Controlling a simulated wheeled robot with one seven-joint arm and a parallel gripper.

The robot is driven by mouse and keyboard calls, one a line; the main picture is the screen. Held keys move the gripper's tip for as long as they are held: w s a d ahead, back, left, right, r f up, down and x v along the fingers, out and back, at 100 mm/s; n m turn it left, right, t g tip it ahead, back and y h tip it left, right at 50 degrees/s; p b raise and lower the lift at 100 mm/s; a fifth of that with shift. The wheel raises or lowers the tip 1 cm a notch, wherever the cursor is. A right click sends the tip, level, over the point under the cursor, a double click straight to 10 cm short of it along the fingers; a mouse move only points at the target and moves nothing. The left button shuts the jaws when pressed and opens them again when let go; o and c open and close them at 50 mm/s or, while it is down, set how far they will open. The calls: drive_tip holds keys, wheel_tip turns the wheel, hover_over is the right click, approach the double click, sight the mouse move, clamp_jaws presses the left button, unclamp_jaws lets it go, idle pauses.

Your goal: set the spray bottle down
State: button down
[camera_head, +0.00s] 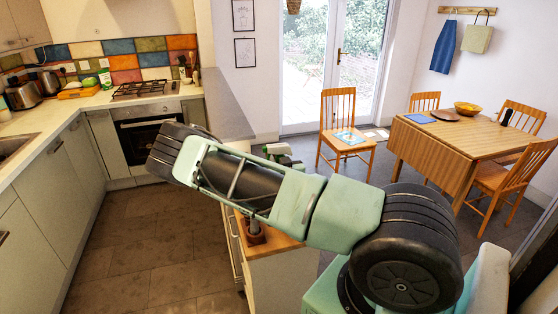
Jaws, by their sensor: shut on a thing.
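My mint-and-black arm crosses the middle of the head view. My gripper cannot be made out; the arm's thick links cover the area where it may be. I cannot pick out the spray bottle with certainty. A small reddish-brown object (256,236) with a grey upper part shows just below the arm, at the wooden top (281,244) of a cabinet. Its upper end is hidden by the arm, so I cannot tell what it is.
A worktop (70,112) with a toaster (24,95) and a hob (145,89) runs along the left and back. A wooden table (463,144) with chairs stands at the right; one chair (345,128) is nearer the glass door. The tiled floor (150,235) at left is clear.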

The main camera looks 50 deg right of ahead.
drive_tip(key=shift+f, duration=0.3)
drive_tip(key=shift+f, duration=0.2)
drive_tip(key=c, duration=1.1)
unclamp_jaws()
drive_tip(key=shift+r, duration=0.1)
drive_tip(key=b+v, duration=0.2)
drive_tip(key=v, duration=1)
